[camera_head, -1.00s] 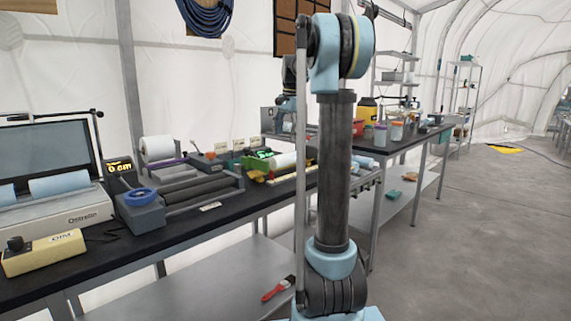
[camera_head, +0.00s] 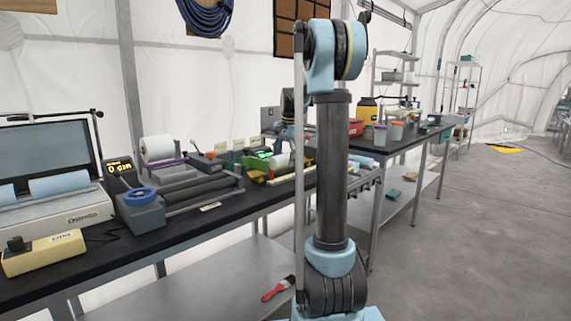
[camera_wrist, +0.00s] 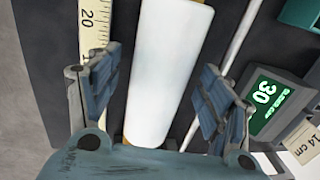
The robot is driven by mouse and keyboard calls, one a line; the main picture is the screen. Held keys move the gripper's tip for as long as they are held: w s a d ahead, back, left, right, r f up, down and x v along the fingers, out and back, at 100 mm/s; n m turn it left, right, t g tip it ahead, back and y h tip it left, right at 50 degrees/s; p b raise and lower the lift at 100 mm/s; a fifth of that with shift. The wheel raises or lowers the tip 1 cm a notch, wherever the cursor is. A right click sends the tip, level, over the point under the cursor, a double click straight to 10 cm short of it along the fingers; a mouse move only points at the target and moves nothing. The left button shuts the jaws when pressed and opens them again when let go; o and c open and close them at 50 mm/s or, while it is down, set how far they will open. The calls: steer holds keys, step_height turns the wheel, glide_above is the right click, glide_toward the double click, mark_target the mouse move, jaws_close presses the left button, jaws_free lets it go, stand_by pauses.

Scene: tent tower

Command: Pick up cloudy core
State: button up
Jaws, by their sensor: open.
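The cloudy core is a smooth whitish cylinder (camera_wrist: 168,70) lying lengthwise between my fingers in the wrist view. In the head view it shows as a pale cylinder (camera_head: 279,161) on the black bench, partly behind my arm. My gripper (camera_wrist: 157,68) is open, with one finger on each side of the core. Dark gaps show between each finger and the core, so it is not clamped.
A yellow ruler (camera_wrist: 92,30) lies left of the core, and a thin pale rod (camera_wrist: 240,38) lies to its right. A green display reading 30 (camera_wrist: 270,100) stands close to my right finger. A roller device (camera_head: 200,185) sits left on the bench.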

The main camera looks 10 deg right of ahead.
steer(key=shift+c, duration=0.6)
steer(key=c, duration=1.4)
